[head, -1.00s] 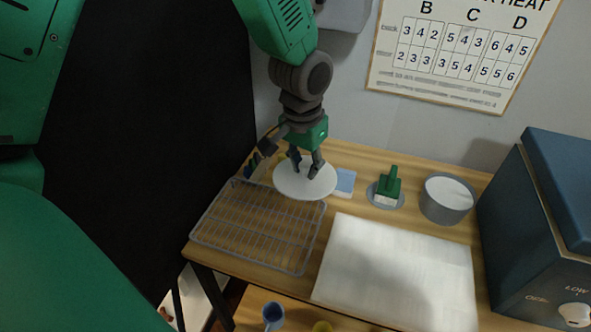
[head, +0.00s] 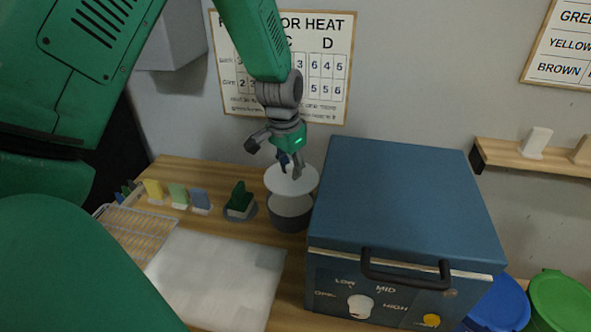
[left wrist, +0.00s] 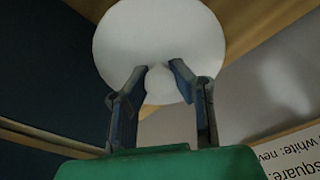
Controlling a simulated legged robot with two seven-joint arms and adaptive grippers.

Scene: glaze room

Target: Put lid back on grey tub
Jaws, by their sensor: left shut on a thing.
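The white round lid (head: 292,181) is in my left gripper (head: 291,172), which is shut on it from above. The lid is above the grey tub (head: 291,215) and covers the back part of the tub's opening in the head view. The pale inside of the tub shows below the lid's near edge, so the two look apart there. In the left wrist view the lid (left wrist: 158,35) fills the top middle, with both fingers (left wrist: 158,72) at its middle. The tub does not show there. My right gripper is not in view.
A blue kiln-like box (head: 400,200) with a handle and knobs stands right beside the tub. Left of the tub are a green brush (head: 240,197) on a round dish and several coloured tiles (head: 178,194). A white board (head: 215,280) and a wire rack (head: 140,232) lie in front.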

